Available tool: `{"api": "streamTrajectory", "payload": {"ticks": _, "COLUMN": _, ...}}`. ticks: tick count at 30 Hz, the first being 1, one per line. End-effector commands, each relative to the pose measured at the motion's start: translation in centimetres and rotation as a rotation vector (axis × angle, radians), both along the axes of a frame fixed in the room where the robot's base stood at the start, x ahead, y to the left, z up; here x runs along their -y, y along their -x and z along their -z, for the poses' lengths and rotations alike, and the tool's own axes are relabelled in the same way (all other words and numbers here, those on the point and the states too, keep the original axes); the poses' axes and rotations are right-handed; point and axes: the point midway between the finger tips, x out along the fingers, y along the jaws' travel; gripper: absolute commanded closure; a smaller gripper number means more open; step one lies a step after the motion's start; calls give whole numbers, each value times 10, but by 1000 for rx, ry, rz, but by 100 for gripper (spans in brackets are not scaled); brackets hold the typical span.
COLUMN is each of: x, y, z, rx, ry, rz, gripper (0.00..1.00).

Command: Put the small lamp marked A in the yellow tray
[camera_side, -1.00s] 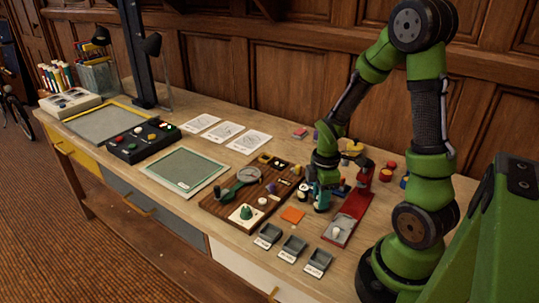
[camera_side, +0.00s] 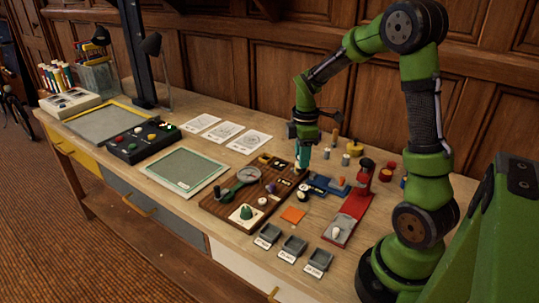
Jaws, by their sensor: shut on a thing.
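My gripper (camera_side: 302,158) hangs pointing down above the right end of the brown wooden board (camera_side: 225,207). Its teal fingers are shut on a small pale thing (camera_side: 298,170), mostly hidden and too small to identify or read a mark on. No lamp with a readable A shows. A shallow tray-like panel with a yellow rim (camera_side: 128,106) lies at the far left of the bench; its grey inside looks empty. I see no other clearly yellow tray.
A black box (camera_side: 140,142) with coloured domes and a green-grey panel (camera_side: 182,170) lie between. Three small grey bins (camera_side: 293,245) stand at the front edge. A red stand (camera_side: 350,212) and a blue tool (camera_side: 325,185) are near the gripper. White sheets lie behind.

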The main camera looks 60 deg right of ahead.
Motion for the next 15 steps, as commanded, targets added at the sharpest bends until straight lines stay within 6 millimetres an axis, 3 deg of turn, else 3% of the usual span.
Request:
{"api": "streamTrajectory", "payload": {"ticks": 1, "x": 8, "y": -20, "z": 5, "rx": -4, "ry": -1, "rz": 0, "gripper": 99}}
{"api": "streamTrajectory", "payload": {"ticks": 6, "x": 29, "y": -78, "z": 13, "rx": -3, "ry": -1, "rz": 1, "gripper": 99}}
{"api": "streamTrajectory", "payload": {"ticks": 12, "x": 46, "y": -131, "z": 15, "rx": -1, "ry": -1, "rz": 2, "gripper": 99}}
{"api": "streamTrajectory", "payload": {"ticks": 15, "x": 50, "y": -148, "z": 10, "rx": 1, "ry": -1, "rz": 2, "gripper": 99}}
